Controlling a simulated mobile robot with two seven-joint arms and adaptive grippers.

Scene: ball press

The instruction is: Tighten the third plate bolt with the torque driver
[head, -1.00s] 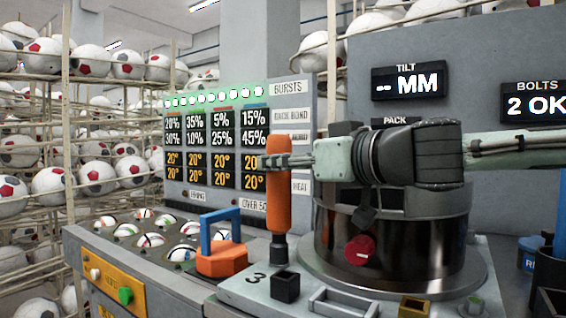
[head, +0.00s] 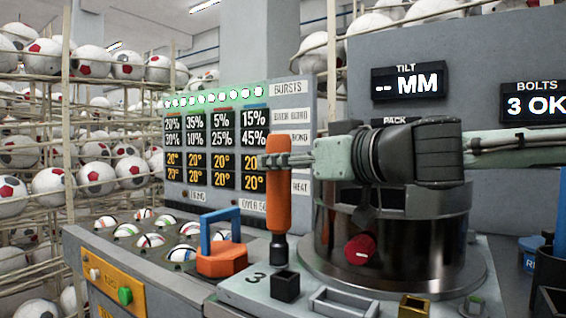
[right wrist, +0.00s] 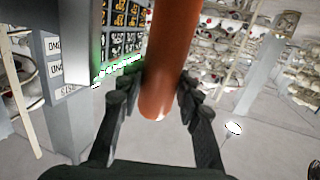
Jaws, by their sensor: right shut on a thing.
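My right gripper (head: 280,160) reaches in from the right and is shut on the orange handle of the torque driver (head: 278,205). The right wrist view shows the orange handle (right wrist: 166,60) between both fingers. The driver stands upright, and its dark lower end meets the grey plate (head: 236,292) beside the mark 3. The bolt under its tip is hidden. The bolts display (head: 535,105) reads 3 OK. My left gripper is not in view.
A dark cylindrical press body (head: 400,240) with a red knob (head: 360,248) stands behind the plate. An orange block with a blue handle (head: 222,258) is left of the driver. Small square holders (head: 285,287) sit on the plate. A tray of balls (head: 150,240) lies further left.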

